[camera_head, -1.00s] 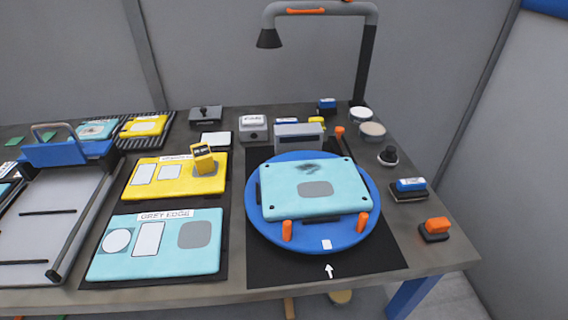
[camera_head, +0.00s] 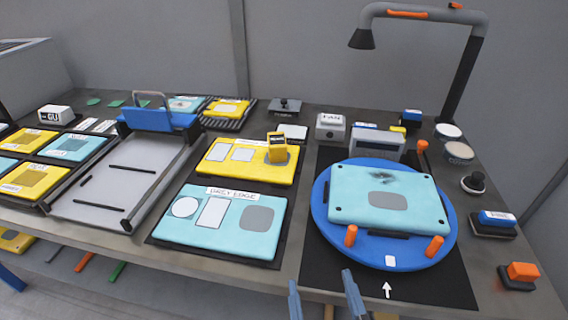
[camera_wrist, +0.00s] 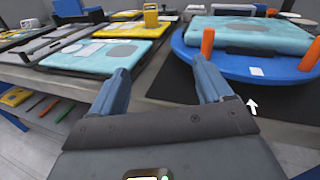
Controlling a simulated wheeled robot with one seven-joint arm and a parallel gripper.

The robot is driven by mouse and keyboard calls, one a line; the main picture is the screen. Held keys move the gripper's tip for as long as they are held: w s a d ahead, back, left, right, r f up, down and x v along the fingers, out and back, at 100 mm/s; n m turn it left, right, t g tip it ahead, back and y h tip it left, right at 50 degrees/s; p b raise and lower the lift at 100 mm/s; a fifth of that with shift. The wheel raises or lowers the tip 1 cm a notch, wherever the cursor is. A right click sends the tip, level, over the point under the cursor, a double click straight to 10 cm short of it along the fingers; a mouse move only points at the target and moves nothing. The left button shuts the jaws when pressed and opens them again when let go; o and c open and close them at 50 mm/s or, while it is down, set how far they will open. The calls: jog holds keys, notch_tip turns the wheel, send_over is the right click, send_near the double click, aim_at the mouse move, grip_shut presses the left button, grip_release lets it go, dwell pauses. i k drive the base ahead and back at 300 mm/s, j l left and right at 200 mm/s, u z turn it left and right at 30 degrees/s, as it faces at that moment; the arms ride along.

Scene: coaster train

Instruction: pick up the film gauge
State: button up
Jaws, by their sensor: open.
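A small yellow block with a dark face (camera_head: 277,148), which looks like the film gauge, stands on the right part of a yellow panel (camera_head: 215,173). Its label is too small to read. It also shows at the top of the wrist view (camera_wrist: 150,16). My gripper (camera_head: 323,292) is at the bottom of the head view, near the table's front edge, well short of the block. In the wrist view my gripper (camera_wrist: 160,72) has its fingers spread with nothing between them.
A light blue panel (camera_head: 222,240) lies in front of the yellow one. A blue turntable (camera_head: 330,225) with orange pegs and another light blue panel is to the right. A lamp arm (camera_head: 465,70) stands behind it. A grey tray with a blue clamp (camera_head: 158,118) is to the left.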

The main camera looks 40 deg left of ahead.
aim_at(277, 142)
jog(key=i+j, duration=0.2)
jog(key=j, duration=0.2)
jog(key=i+j, duration=0.2)
jog(key=j, duration=0.2)
jog(key=i+j, duration=0.2)
jog(key=j, duration=0.15)
